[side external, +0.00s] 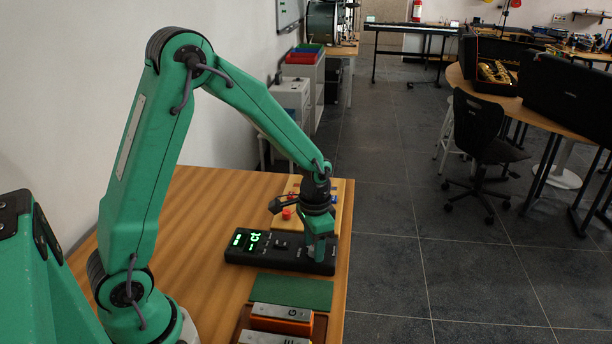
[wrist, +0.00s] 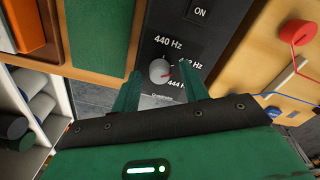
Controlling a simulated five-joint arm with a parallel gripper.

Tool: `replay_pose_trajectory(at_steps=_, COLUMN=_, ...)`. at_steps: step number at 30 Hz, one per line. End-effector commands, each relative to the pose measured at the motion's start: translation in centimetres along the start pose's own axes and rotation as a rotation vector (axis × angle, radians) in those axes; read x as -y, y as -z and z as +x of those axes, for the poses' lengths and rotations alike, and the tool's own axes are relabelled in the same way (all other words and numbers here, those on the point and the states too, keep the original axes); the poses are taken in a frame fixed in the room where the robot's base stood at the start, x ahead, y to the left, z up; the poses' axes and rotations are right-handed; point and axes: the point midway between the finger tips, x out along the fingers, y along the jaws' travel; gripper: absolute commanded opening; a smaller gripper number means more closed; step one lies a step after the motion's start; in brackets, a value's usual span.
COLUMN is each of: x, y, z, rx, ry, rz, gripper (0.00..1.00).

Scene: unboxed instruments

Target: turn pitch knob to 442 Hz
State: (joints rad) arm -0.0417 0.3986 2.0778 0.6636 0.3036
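The black tuner box (side external: 275,262) lies on the wooden table, with a lit green display (side external: 256,242). In the side view my gripper (side external: 319,250) points down over the box's right end, hiding the knob.
An ON switch (wrist: 200,12) is on the box near the knob. A wooden board with a red knob (wrist: 297,33) and wires lies beside the box. A green mat (side external: 291,291) and metal bars (side external: 283,313) lie on the nearer side. The table's right edge is close.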

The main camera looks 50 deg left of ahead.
Motion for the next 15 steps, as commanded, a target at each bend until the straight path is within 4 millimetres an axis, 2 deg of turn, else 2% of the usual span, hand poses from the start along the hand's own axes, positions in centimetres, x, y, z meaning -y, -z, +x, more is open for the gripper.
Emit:
replay_pose_trajectory(at_steps=8, x=0.0, y=0.0, z=-0.5, rx=0.0, ry=0.0, rz=0.0, gripper=0.45)
replay_pose_trajectory(at_steps=15, x=0.0, y=0.0, z=-2.8, rx=-0.002, ry=0.001, rz=0.0, gripper=0.45)
